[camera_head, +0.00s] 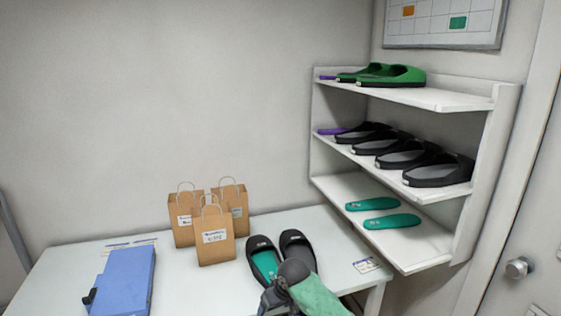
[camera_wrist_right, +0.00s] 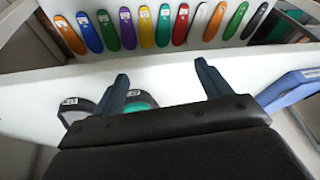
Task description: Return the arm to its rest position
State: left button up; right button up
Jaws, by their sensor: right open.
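My right gripper (camera_wrist_right: 162,84) is open, with its two dark fingers apart and nothing between them. In the head view my right arm with its green cover comes in from the bottom, in front of the pair of black shoes. The left black shoe (camera_head: 262,256) holds a teal insole. The right black shoe (camera_head: 296,246) is partly hidden by my arm. Both shoes stand on the white table (camera_head: 205,285). In the right wrist view they show behind and beside the left finger, partly covered. My left gripper is in neither view.
Three paper bags (camera_head: 215,245) stand at the back of the table. A blue case (camera_head: 127,280) lies at the left. A white shelf (camera_head: 430,97) at the right holds shoes and teal insoles (camera_head: 392,221). Coloured insoles (camera_wrist_right: 145,27) line a rack in the wrist view.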

jog(key=s+d+f+m, duration=0.1)
jog(key=s+d+f, duration=0.25)
jog(key=s, duration=0.55)
jog(key=s+d+f+m, duration=0.1)
jog(key=s+d+f, duration=0.25)
jog(key=s, duration=0.65)
jog(key=s+d+m+h, duration=0.1)
jog(key=s+d+h, duration=0.1)
jog(key=s+d, duration=0.75)
jog(key=s+d+m+h, duration=0.1)
jog(key=s+d, duration=0.6)
jog(key=s, duration=0.5)
jog(key=s+a+x, duration=0.1)
jog(key=s+x, duration=0.1)
jog(key=x, duration=0.8)
jog(key=s+a+f+x, duration=0.1)
jog(key=x, duration=1)
jog(key=s+f, duration=0.3)
jog(key=f, duration=0.8)
jog(key=s+f+g, duration=0.1)
jog(key=s+f, duration=0.3)
jog(key=f, duration=0.6)
jog(key=shift+s+a+f, duration=0.2)
jog(key=shift+a+f, duration=0.15)
jog(key=shift+a, duration=0.05)
